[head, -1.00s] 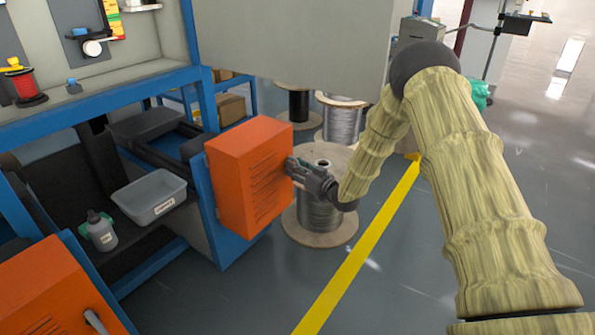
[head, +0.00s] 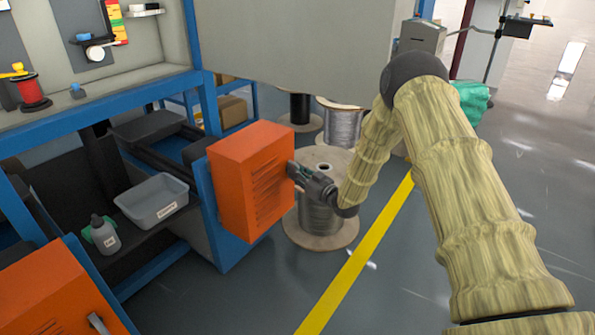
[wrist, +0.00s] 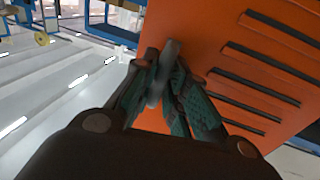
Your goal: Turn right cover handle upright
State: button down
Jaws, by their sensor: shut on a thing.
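The right cover is an orange slotted box (head: 250,180) on the blue machine frame; it also fills the right of the wrist view (wrist: 240,70). Its grey handle (wrist: 164,72) sits between my fingertips near the cover's edge and looks slightly tilted in the wrist view. My gripper (head: 294,171) is at the right side of the cover, shut on the handle; its fingers (wrist: 160,85) close around it from both sides. In the head view the handle is mostly hidden by the fingers.
Another orange cover (head: 50,300) with a grey handle is at lower left. A grey bin (head: 150,215) and a bottle (head: 103,236) sit on the machine shelf. Cable spools (head: 318,230) stand on the floor behind my gripper. Open floor with a yellow line (head: 350,280) lies to the right.

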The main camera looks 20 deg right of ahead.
jog(key=shift+d, duration=0.35)
jog(key=c, duration=1.5)
grip_release()
jog(key=shift+d, duration=0.1)
jog(key=shift+s, duration=0.2)
jog(key=v, duration=1.1)
jog(key=shift+s, duration=0.25)
